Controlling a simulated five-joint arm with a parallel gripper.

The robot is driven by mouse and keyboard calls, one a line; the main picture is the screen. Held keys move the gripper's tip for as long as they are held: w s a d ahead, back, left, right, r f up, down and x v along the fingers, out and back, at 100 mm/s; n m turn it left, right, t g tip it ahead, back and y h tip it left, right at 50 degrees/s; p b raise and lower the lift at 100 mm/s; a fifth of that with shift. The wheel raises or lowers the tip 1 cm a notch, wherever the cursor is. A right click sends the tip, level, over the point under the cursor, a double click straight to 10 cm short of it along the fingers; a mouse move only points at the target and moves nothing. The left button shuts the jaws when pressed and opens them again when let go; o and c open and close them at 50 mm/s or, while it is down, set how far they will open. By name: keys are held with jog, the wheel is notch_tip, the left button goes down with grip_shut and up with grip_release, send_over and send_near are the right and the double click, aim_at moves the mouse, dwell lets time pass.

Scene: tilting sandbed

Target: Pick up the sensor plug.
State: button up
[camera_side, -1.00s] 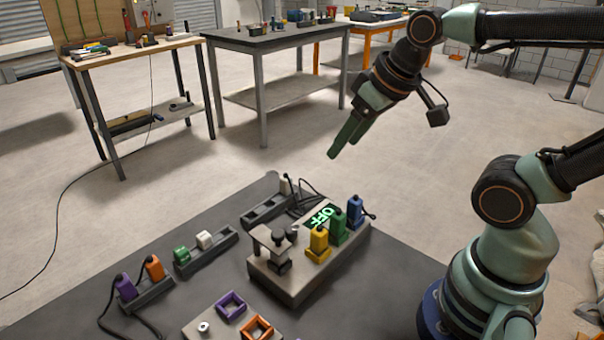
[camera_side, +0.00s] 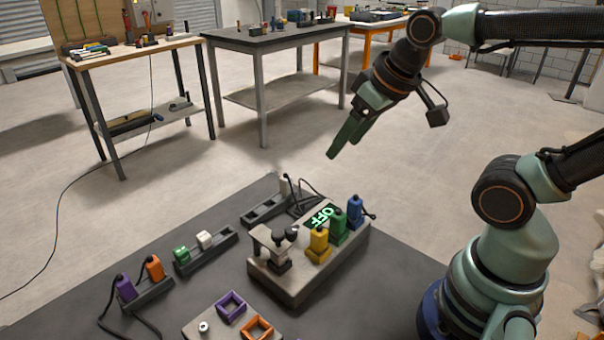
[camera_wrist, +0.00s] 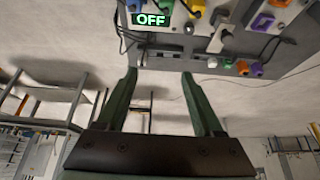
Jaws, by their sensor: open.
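No plug carries a readable label, so I cannot tell which one is the sensor plug. A yellow plug (camera_side: 319,243), a green plug (camera_side: 338,226) and a blue plug (camera_side: 355,211) stand upright in a row on a beige block. A white plug (camera_side: 284,186) stands in a dark rack at the back. A purple plug (camera_side: 125,287) and an orange plug (camera_side: 154,268) stand in the left rack. The orange one also shows in the wrist view (camera_wrist: 242,67). My gripper (camera_side: 342,146) is open and empty, high above and behind the block; its two fingers show apart in the wrist view (camera_wrist: 158,76).
The beige block (camera_side: 290,290) bears a green "OFF" display (camera_side: 321,215) and a grey lever-like fixture (camera_side: 279,250). A middle rack (camera_side: 208,256) holds green and white pieces. A plate (camera_side: 205,318) bears purple and orange square frames. Dark cables lie around the racks.

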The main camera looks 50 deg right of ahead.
jog(key=m, duration=0.2)
jog(key=m+g, duration=0.6)
jog(key=m, duration=1)
send_near(356, 196)
notch_tip(356, 196, down, 12)
jog(key=shift+s, duration=0.1)
grip_shut()
